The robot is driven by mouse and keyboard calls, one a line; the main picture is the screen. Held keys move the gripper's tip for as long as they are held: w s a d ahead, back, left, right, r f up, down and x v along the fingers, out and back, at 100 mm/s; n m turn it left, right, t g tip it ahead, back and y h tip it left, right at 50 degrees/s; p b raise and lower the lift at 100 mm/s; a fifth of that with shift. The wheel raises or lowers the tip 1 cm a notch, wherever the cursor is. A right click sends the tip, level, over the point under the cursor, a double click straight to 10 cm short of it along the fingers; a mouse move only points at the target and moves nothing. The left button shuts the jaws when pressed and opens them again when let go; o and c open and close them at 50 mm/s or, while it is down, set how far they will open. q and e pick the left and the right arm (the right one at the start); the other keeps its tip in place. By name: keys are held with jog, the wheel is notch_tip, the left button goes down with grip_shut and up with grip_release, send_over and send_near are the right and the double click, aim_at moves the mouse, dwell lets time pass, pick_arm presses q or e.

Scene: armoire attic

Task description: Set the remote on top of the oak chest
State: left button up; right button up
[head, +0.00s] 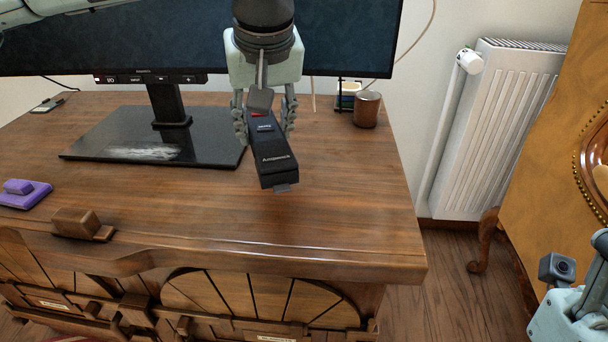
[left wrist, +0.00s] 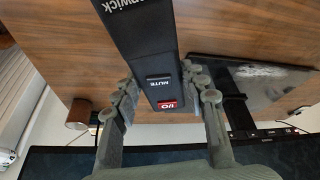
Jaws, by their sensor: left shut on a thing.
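The black remote (head: 274,155) is held by my left gripper (head: 264,118) over the top of the wooden chest (head: 340,215). Its near end hangs out past the fingers toward the chest's front edge. In the left wrist view the remote (left wrist: 150,45) lies between the two grey fingers (left wrist: 163,97), with its MUTE and red I/O buttons showing. My left gripper is shut on it. The chest's brown top lies behind the remote there. I cannot tell the exact gap below it. Part of my right gripper's body shows at the lower right of the head view; its fingers are out of frame.
A monitor on a black stand (head: 190,140) fills the back of the chest top. A brown cup (head: 367,109) stands at the back right. A purple object (head: 22,193) and a wooden block (head: 76,223) sit at the left. The front right of the top is clear.

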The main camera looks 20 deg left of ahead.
pick_arm(q)
jog(key=b, duration=0.1)
send_over(312, 190)
jog(key=s+d, duration=0.1)
notch_tip(312, 190, down, 5)
jog(key=shift+s+r, duration=0.1)
jog(key=shift+s, duration=0.05)
jog(key=shift+f+b, duration=0.85)
jog(key=shift+f, duration=1.35)
jog(key=o, duration=1.2)
jog(key=shift+r, duration=0.15)
jog(key=shift+r+p, duration=0.25)
jog(key=shift+p, duration=0.1)
jog(key=p+v, duration=0.2)
jog(key=v, duration=0.9)
jog(key=shift+s+d+r, duration=0.15)
jog(key=shift+s+r, duration=0.05)
jog(key=shift+r, duration=0.1)
